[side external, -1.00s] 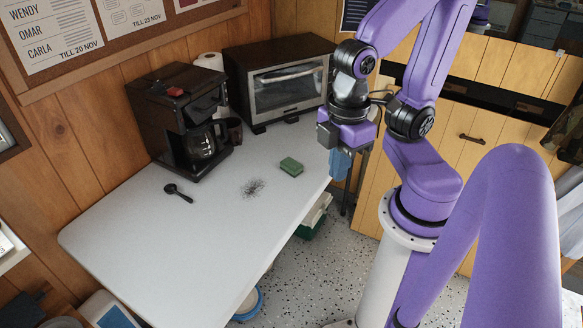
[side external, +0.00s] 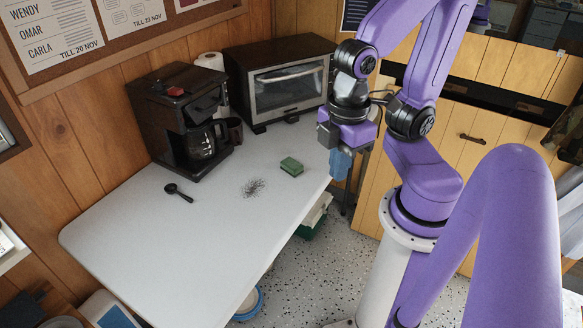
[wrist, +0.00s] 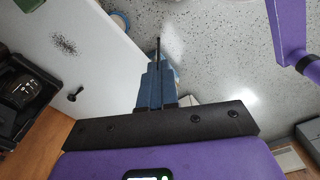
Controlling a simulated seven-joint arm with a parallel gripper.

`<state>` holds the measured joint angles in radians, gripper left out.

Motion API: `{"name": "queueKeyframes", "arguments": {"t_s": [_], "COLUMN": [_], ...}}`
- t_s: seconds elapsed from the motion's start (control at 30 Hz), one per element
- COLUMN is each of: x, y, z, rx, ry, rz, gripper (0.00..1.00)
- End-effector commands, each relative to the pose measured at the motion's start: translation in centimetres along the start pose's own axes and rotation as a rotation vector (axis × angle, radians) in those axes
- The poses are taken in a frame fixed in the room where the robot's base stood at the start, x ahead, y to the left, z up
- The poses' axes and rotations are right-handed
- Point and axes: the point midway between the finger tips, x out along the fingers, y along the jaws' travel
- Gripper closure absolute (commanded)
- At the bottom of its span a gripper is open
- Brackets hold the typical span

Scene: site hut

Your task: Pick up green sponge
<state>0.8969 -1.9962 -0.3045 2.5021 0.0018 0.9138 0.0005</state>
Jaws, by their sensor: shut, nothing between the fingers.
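The green sponge (side external: 291,167) lies on the white table near its right edge, in the side external view. My gripper (side external: 341,178) is beyond the table's right edge, to the right of the sponge and apart from it. Its blue fingers point down and are closed together with nothing between them. In the wrist view my gripper (wrist: 157,62) shows its fingers meeting over the floor beside the table edge.
The white table (side external: 190,260) holds a dark speckled patch (side external: 252,187), a black spoon (side external: 178,192), a coffee maker (side external: 180,115) and a toaster oven (side external: 280,80) at the back. The table is clear around the sponge.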

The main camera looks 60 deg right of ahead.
Motion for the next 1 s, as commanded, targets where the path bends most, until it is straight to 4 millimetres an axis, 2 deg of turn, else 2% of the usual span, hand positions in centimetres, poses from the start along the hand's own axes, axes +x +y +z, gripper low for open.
{"name": "queueKeyframes", "arguments": {"t_s": [0.13,0.17,0.4,0.47,0.77,0.87,1.0], "x": [0.0,0.0,0.0,0.0,0.0,0.2,0.7], "y": [0.0,0.0,0.0,0.0,0.3,1.3,4.3], "z": [0.0,0.0,0.0,0.0,-0.2,-0.9,-2.4], "rx": [0.0,0.0,0.0,0.0,0.028,0.128,0.394], "ry": [0.0,0.0,0.0,0.0,-0.001,-0.002,-0.007], "rz": [0.0,0.0,0.0,0.0,0.0,0.002,0.006], "gripper": [1.0,0.97,0.19,0.0,0.0,0.0,0.0]}}
